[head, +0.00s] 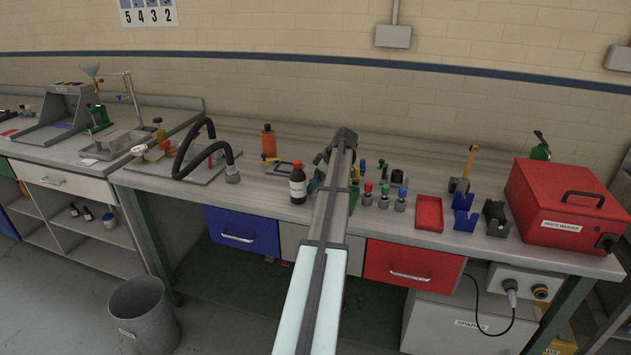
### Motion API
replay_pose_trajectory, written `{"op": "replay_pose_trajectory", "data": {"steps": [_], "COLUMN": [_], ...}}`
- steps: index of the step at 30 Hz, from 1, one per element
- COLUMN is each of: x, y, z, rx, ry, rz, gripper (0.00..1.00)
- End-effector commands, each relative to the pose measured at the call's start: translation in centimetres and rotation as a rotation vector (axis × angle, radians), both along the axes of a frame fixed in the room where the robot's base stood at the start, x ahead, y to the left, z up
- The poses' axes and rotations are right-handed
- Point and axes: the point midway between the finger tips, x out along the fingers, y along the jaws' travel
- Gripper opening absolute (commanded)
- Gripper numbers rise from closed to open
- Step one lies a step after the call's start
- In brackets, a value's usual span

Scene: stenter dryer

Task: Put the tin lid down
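My arm reaches over the middle of the workbench (262,219) and blocks much of what lies behind it. My gripper (315,184) shows only as small dark parts at the left side of the arm, just right of a dark brown bottle (298,184) with a red cap and white label. Its fingertips are too hidden and small to tell whether they are open or shut. I cannot make out a tin lid anywhere; it may be hidden behind my arm or gripper.
A black hose (186,149) arches at left.

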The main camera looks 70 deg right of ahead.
Motion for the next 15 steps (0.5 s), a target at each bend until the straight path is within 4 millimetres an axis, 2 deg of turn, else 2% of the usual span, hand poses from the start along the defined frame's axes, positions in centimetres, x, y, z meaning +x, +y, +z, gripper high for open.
{"op": "replay_pose_trajectory", "data": {"steps": [9,15], "x": [0.0,-1.1], "y": [0.0,-0.1], "z": [0.3,2.2], "rx": [0.0,-0.003], "ry": [0.0,0.0], "rz": [0.0,-0.001], "gripper": [1.0,1.0]}}
